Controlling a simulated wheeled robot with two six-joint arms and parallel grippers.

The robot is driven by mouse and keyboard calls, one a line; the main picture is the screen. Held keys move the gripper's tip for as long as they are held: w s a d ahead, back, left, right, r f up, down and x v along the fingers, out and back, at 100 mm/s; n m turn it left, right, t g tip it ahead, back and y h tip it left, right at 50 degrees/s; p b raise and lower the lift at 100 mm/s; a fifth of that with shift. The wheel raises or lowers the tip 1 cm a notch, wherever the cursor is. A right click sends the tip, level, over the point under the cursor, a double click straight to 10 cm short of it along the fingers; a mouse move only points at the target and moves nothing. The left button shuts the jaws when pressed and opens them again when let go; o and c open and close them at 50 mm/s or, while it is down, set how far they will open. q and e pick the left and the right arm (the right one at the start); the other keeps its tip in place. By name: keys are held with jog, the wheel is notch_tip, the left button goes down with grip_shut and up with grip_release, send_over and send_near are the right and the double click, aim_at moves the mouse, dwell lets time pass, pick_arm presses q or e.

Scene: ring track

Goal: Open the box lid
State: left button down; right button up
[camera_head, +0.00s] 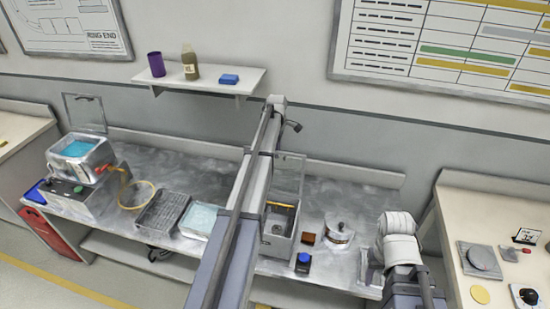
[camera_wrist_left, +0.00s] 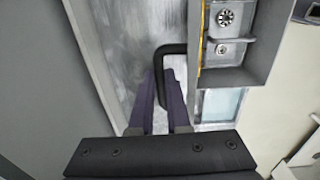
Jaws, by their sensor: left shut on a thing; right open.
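A grey open-topped box (camera_head: 277,246) stands on the metal bench just right of centre, with a yellow part inside. Its clear lid (camera_head: 290,172) stands raised at the back of the box. In the left wrist view my left gripper (camera_wrist_left: 166,78) has its fingers closed around a black U-shaped handle (camera_wrist_left: 170,48), beside the box (camera_wrist_left: 268,48), whose inside shows bolt-like fittings and a yellow strip. In the head view my left gripper's fingers cannot be made out clearly. My right gripper (camera_head: 370,264) is open and empty at the bench's right end, apart from the box.
A round metal pot (camera_head: 339,232), a small brown block (camera_head: 308,239) and a blue-topped button unit (camera_head: 303,262) sit right of the box. A shelf (camera_head: 205,80) hangs above.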

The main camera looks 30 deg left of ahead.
pick_arm(q)
jog(key=shift+w+a+f+b, duration=0.15)
jog(key=shift+w+f+b, duration=0.1)
jog(key=shift+w, duration=0.3)
jog(key=shift+w+a+f+b, duration=0.15)
jog(key=shift+w+b, duration=0.1)
jog(key=shift+w, duration=0.3)
pick_arm(e)
jog(key=shift+s+d+f, duration=0.1)
jog(key=shift+s+f, duration=0.3)
jog(key=shift+f, duration=0.2)
pick_arm(q)
jog(key=shift+w, duration=0.3)
jog(key=c, duration=1.1)
grip_release()
jog(key=shift+w, duration=0.1)
jog(key=shift+o, duration=1.1)
jog(key=shift+w+f, duration=0.3)
jog(key=shift+f, duration=0.05)
jog(key=shift+s, duration=0.15)
pick_arm(e)
jog(key=shift+w+f, duration=0.1)
jog(key=shift+w, duration=0.3)
pick_arm(q)
jog(key=shift+s+r, duration=0.1)
